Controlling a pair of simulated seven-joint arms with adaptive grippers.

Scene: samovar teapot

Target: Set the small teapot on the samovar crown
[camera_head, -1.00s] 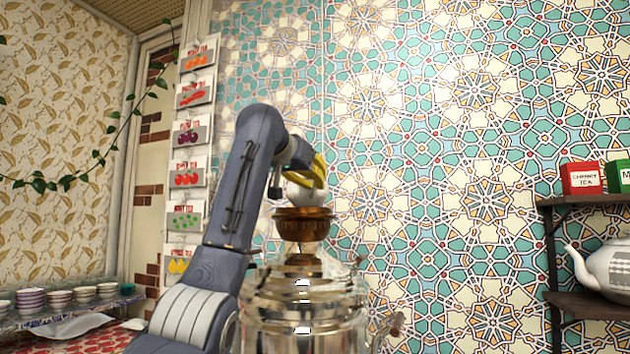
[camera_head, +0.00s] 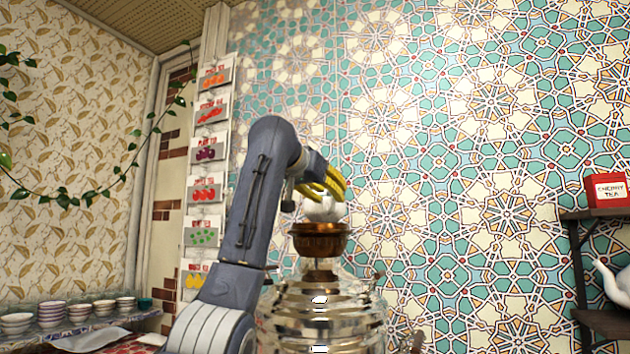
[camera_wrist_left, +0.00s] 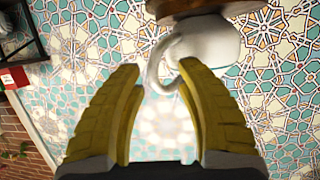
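The small white teapot (camera_head: 325,209) sits upright on the brown crown (camera_head: 319,240) of the shiny metal samovar (camera_head: 315,315). In the left wrist view, which is upside down, the teapot (camera_wrist_left: 212,42) meets the wooden-brown crown (camera_wrist_left: 240,6), and its curved handle points towards my fingers. My left gripper (camera_head: 328,184) comes in from the left at the teapot's top. In the wrist view its yellow fingers (camera_wrist_left: 159,66) are apart, with the handle between or just beyond the tips and no visible grip on it. My right gripper is not in view.
A dark shelf (camera_head: 600,212) at right holds a red tea box (camera_head: 606,190) and a larger white teapot (camera_head: 615,285). Striped bowls (camera_head: 78,310) stand on a counter at lower left. A patterned tile wall (camera_head: 480,180) rises behind the samovar.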

